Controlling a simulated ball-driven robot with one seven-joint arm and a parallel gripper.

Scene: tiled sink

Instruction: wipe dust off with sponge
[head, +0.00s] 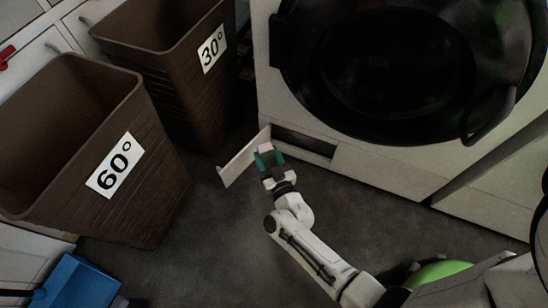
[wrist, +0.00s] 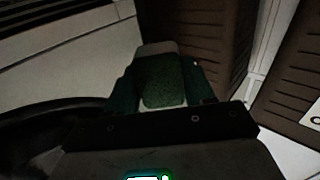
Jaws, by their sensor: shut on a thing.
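My gripper (head: 266,158) is shut on a sponge. In the wrist view the sponge (wrist: 163,84) shows a dark green face between the two fingers of my gripper (wrist: 162,80). In the head view its pale end (head: 265,147) sticks out past the fingertips. The sponge is beside the open flap (head: 240,160) low on the front of the washing machine (head: 380,165), next to the dark slot (head: 302,144). I cannot tell whether the sponge touches the flap. I cannot make out any dust clearly.
Brown bins stand at the left, one marked 60° (head: 155,175) and one marked 30° (head: 185,85). The washer's round dark door (head: 400,60) is above the slot. The dark floor (head: 205,255) between is clear.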

